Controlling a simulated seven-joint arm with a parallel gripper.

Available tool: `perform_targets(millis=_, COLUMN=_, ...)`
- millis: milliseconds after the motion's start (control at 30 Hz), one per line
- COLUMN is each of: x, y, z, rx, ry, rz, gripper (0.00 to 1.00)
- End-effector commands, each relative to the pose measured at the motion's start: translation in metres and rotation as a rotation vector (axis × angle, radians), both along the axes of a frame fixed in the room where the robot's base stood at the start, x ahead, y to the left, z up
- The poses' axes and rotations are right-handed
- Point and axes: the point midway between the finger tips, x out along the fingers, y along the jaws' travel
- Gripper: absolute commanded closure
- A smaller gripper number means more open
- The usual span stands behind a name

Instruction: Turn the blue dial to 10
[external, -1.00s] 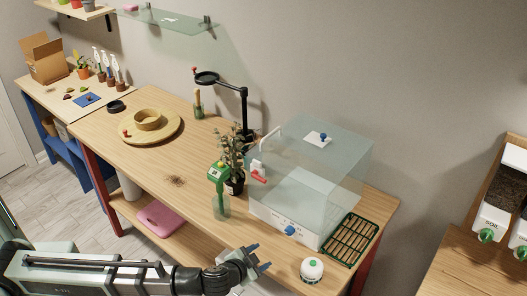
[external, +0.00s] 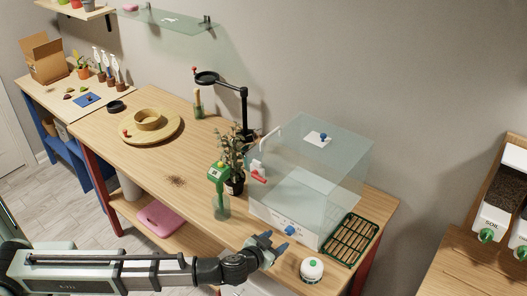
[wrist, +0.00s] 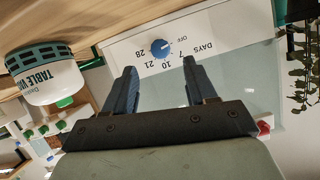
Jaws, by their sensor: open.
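The blue dial (external: 289,230) is on the white front panel of the clear-topped box (external: 310,175). My gripper (external: 275,243) is open and empty, just in front of the panel and apart from the dial. In the wrist view the fingers of my gripper (wrist: 159,68) are spread, with the dial beyond and between their tips.
A green rack (external: 351,239) lies beside the box. The table's front edge is below my gripper.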

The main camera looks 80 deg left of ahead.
Motion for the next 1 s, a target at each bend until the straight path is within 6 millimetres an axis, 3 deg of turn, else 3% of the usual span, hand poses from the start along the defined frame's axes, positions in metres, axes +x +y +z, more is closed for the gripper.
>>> perform_targets(millis=133, x=0.019, y=0.018, z=-0.011, rx=0.001, ry=0.002, rz=0.002, gripper=0.44)
perform_targets(millis=400, x=0.037, y=0.039, z=-0.022, rx=0.000, ry=0.002, rz=0.001, gripper=0.44)
perform_targets(millis=867, x=0.040, y=0.044, z=-0.025, rx=0.001, ry=0.001, rz=0.000, gripper=0.44)
perform_targets(millis=1000, x=0.040, y=0.044, z=-0.025, rx=0.001, ry=0.001, rz=0.000, gripper=0.57)
